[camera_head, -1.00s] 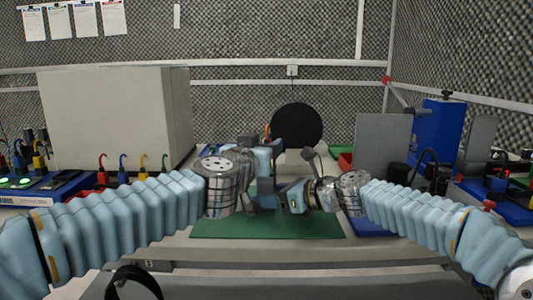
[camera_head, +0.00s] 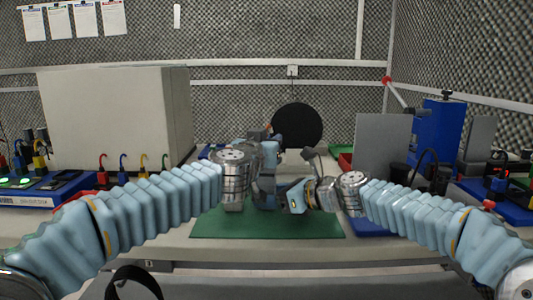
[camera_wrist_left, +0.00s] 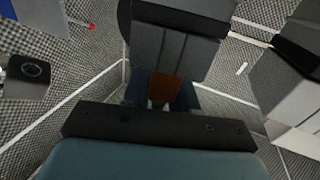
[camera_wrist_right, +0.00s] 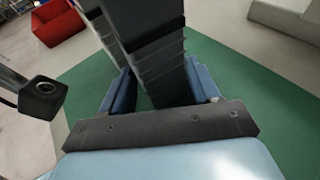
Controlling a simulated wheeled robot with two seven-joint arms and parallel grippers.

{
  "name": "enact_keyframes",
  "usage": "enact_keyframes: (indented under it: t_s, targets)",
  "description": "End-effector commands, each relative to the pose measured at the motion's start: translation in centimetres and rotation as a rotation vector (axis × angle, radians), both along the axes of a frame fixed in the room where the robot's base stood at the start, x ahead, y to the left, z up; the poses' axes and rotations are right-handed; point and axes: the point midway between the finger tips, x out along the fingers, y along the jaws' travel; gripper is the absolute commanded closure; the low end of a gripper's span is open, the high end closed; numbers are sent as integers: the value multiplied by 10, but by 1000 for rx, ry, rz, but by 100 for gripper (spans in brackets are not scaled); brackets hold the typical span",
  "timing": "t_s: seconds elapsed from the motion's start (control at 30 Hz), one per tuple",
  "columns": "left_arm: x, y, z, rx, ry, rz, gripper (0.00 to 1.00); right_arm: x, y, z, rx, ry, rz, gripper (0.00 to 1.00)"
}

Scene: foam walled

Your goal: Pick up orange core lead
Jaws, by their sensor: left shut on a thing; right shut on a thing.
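An orange-brown block (camera_wrist_left: 165,88), which looks like the orange core lead, shows between the dark grey fingers in the left wrist view. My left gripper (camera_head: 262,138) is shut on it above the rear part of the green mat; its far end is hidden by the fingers. My right gripper (camera_head: 270,190) is shut above the mat, close to the left one, its dark fingers pointing left. In the right wrist view its long grey fingers (camera_wrist_right: 150,50) are close together; what they hold cannot be made out.
The green mat (camera_head: 310,228) lies under both grippers. A black round disc (camera_head: 297,125) stands behind them. A large pale box (camera_head: 115,120) stands at left, with coloured leads in front. A grey panel (camera_head: 382,140) and blue equipment (camera_head: 440,130) stand at right. A red bin (camera_wrist_right: 58,24) lies beyond the mat.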

Motion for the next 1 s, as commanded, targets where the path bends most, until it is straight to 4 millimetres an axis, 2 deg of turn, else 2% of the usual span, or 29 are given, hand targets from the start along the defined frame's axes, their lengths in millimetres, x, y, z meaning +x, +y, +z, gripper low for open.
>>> enact_keyframes:
  t_s: [0.37,1.0]
  targets:
    - [0,0,6,-2,1,1,100,0,0,0,1,-1,0,56]
    - [1,0,94,-4,-1,2,100,0,0,0,1,-1,0,56]
